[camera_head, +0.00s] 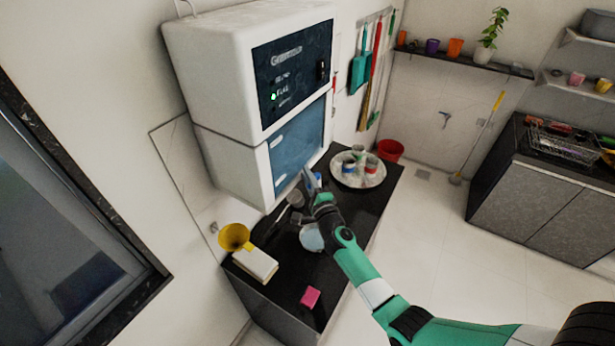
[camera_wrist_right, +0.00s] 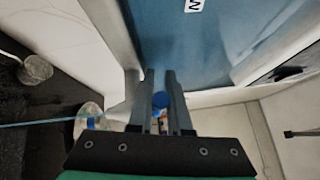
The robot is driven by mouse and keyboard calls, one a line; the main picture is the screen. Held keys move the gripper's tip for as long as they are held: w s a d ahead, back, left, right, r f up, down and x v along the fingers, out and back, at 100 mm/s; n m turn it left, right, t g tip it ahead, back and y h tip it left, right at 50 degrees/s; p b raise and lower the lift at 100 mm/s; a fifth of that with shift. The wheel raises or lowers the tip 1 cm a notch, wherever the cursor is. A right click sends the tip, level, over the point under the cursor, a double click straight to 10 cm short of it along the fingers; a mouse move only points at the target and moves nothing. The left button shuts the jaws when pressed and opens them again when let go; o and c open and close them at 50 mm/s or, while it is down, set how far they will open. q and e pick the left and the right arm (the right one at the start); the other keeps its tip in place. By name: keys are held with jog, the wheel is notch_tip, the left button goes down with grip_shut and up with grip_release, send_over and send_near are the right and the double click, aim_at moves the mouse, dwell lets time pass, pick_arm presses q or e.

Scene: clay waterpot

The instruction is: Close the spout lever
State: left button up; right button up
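A white water purifier (camera_head: 225,75) with a dark blue front hangs on the wall; its blue panel also shows in the right wrist view (camera_wrist_right: 195,45). My right gripper (camera_head: 308,180) is at the purifier's lower edge. In the wrist view its fingers (camera_wrist_right: 160,72) point toward the purifier's underside with a narrow gap between them. A small blue part (camera_wrist_right: 160,100) shows through that gap; I cannot tell whether it is the spout lever or touches the fingers. A small blue thing (camera_head: 318,176) beside the gripper shows in the head view. My left gripper is out of view.
The black counter (camera_head: 285,290) holds a yellow funnel-like item (camera_head: 233,237), a cream block (camera_head: 255,264), a pink sponge (camera_head: 310,297), and a pale blue round item (camera_head: 311,238) under my arm. A round tray (camera_head: 340,182) with several cups stands behind. A red bucket (camera_head: 390,150) is beyond.

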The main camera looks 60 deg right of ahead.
grip_shut()
jog(key=shift+w+d+m+g+h+b, duration=0.1)
jog(key=shift+d+m+g+h+b, duration=0.05)
jog(key=shift+m+g+h+b, duration=0.7)
jog(key=shift+o, duration=1.6)
grip_release()
